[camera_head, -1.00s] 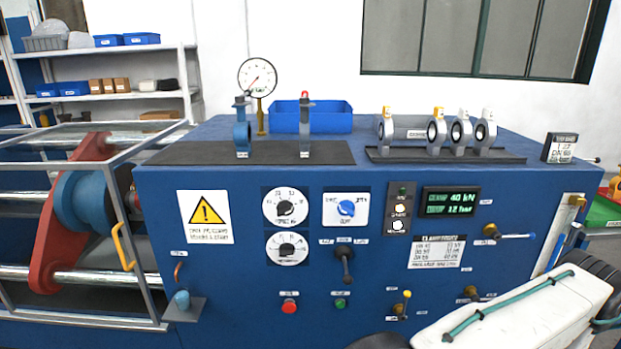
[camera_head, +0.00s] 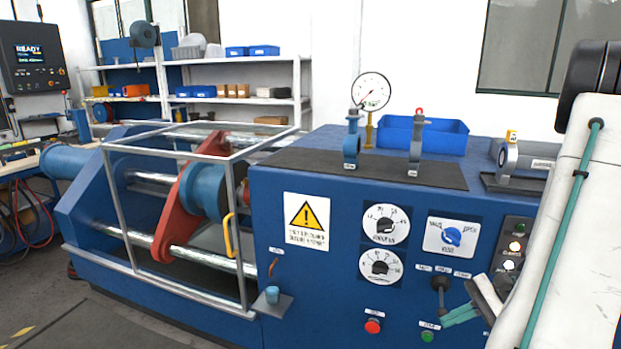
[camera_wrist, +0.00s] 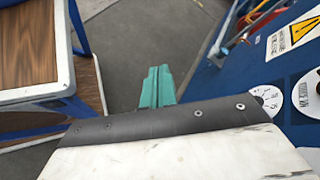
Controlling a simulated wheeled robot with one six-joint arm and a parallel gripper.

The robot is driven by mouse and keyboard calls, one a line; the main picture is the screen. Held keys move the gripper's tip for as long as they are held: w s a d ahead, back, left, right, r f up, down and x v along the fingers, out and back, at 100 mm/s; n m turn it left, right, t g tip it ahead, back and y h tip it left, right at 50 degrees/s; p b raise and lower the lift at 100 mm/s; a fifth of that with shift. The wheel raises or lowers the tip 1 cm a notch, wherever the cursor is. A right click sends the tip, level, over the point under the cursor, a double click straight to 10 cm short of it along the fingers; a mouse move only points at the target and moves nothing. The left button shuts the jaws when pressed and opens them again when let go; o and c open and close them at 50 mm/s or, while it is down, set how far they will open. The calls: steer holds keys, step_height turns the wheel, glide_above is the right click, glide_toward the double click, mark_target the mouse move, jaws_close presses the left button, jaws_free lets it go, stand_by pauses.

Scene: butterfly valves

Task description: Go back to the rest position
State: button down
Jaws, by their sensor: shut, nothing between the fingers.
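My gripper (camera_wrist: 157,86) shows in the wrist view as two teal fingers pressed together, with nothing between them. Below them the grey floor shows. In the head view the teal fingertips (camera_head: 460,316) are at the lower right, in front of the blue test bench (camera_head: 330,285), close to its black lever (camera_head: 441,288) in the picture. I cannot tell whether they touch it. My white arm fills the right side of the head view and hides the right part of the bench panel.
A caged press with a red clamp (camera_head: 180,212) stands left of the bench. Valves (camera_head: 352,150), a gauge (camera_head: 371,92) and a blue bin (camera_head: 436,136) are on the bench top. In the wrist view a wood-topped table (camera_wrist: 30,50) is at left. Grey floor (camera_wrist: 115,55) lies between.

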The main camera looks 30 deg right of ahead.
steer(key=s+a+r+n+g+h, duration=0.1)
steer(key=a+r+n+h, duration=0.4)
steer(key=a, duration=0.8)
steer(key=s+a+r+n+g+h, duration=0.1)
steer(key=a+r+n+g+h, duration=0.2)
steer(key=a+r+n, duration=0.9)
step_height(320, 180, up, 3)
steer(key=shift+s+a+r+h, duration=0.1)
steer(key=shift+s+a+h, duration=0.15)
steer(key=shift+a+h, duration=0.8)
